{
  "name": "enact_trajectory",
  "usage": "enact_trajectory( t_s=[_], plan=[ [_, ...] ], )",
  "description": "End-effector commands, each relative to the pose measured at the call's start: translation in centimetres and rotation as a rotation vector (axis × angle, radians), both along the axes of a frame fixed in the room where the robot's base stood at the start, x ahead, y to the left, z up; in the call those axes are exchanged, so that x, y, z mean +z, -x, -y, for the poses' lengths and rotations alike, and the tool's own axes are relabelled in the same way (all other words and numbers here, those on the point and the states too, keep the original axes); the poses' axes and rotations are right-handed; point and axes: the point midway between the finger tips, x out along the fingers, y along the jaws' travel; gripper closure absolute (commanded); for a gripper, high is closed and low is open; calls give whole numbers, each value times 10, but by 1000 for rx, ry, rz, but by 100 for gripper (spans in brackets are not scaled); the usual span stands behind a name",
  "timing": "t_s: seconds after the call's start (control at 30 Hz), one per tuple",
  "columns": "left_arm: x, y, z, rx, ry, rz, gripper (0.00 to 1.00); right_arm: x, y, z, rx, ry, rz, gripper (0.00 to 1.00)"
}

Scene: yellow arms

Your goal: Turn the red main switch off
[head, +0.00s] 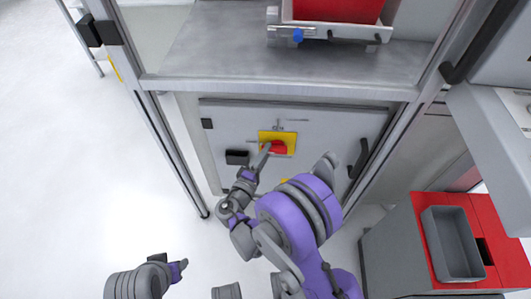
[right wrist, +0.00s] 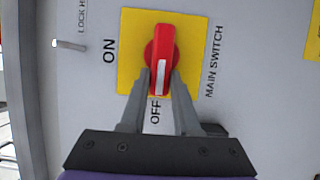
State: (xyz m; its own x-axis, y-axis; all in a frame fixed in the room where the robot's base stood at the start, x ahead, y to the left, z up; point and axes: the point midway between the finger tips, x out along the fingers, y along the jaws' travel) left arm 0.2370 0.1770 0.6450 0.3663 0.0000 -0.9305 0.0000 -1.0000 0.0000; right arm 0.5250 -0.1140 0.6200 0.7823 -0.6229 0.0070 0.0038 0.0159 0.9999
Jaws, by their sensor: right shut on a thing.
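The red main switch (head: 279,149) sits on a yellow plate (head: 291,137) on the grey cabinet door. In the right wrist view the red handle (right wrist: 163,50) has a white stripe, and its striped end points at the word OFF. The word ON is at the plate's left side. My right gripper (head: 266,148) is shut on the handle, with one finger on each side of its lower end in the right wrist view (right wrist: 160,90). My left gripper (head: 181,268) is low at the left, away from the cabinet; its finger opening is unclear.
A black door handle (head: 359,158) is right of the switch, and a small black box (head: 237,157) is left of it. A metal frame post (head: 172,150) stands at the left. A red-topped cabinet with a grey bin (head: 430,217) is at lower right. Floor at left is clear.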

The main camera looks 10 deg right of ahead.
Motion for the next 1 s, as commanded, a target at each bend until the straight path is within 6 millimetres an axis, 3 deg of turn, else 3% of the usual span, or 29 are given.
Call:
enact_trajectory(
  t_s=[0.1,0.13,0.27,0.67,1.0],
  plan=[
    [0,0,0,0,0,0,50,0,0,0,-1,0,-1,100],
    [0,0,0,0,0,0,50,0,0,0,-1,0,-1,65],
    [0,0,0,0,0,0,50,0,0,0,-1,-1,-1,41],
    [1,0,0,0,0,0,50,0,6,-5,2,-1,0,40],
    [11,2,0,0,0,1,50,0,56,-46,4,-3,0,40]
  ],
)
